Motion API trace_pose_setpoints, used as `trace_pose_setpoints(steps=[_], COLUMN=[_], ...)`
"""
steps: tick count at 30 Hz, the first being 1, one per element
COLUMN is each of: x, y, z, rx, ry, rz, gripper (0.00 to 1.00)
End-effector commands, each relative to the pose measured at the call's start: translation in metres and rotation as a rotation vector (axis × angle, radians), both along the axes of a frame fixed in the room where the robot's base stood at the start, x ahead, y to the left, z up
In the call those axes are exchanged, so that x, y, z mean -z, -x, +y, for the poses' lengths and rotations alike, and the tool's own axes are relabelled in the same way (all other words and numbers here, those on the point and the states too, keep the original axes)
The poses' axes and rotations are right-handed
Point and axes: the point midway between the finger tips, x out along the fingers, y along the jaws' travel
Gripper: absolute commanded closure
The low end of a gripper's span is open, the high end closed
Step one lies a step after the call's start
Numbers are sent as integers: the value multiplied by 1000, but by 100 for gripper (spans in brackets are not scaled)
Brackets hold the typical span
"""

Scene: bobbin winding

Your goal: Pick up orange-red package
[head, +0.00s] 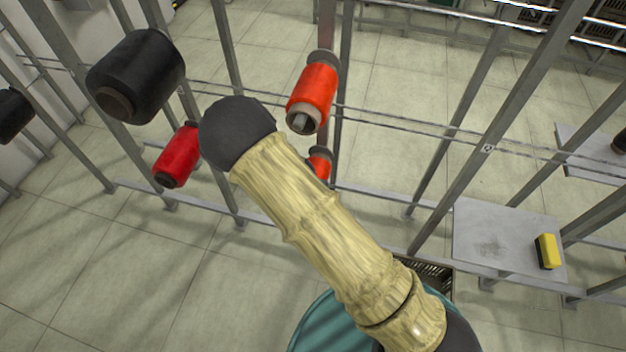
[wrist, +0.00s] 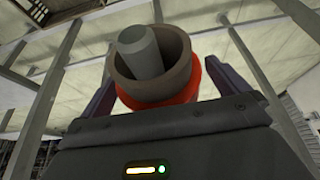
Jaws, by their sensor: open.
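An orange-red package (head: 314,90) sits on a rack post in the head view, its grey-brown tube end facing me. A second orange-red package (head: 320,165) is lower on the same post, partly hidden by my arm. In the wrist view an orange-red package (wrist: 196,88) shows a brown tube around a grey peg. My open gripper (wrist: 158,72) has one dark finger on each side of it; whether they touch it is unclear. My gripper is hidden in the head view. No gripper shows around the upper package, so the lower one seems the likelier match.
A red package (head: 177,156) and a large black package (head: 137,76) hang on the rack at left. Metal posts and rails surround the work area. A yellow block (head: 547,251) lies on a grey shelf (head: 490,235) at right.

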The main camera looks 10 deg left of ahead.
Motion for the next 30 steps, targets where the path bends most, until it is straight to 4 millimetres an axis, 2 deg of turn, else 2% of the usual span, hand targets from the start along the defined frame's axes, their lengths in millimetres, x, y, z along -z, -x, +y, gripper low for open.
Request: trace_pose_setpoints(steps=[11,19,30], x=[0,0,-4], y=[0,0,0], z=[0,0,0], rx=[0,0,1], ry=[0,0,0], rz=[0,0,-1], gripper=[0,51,51])
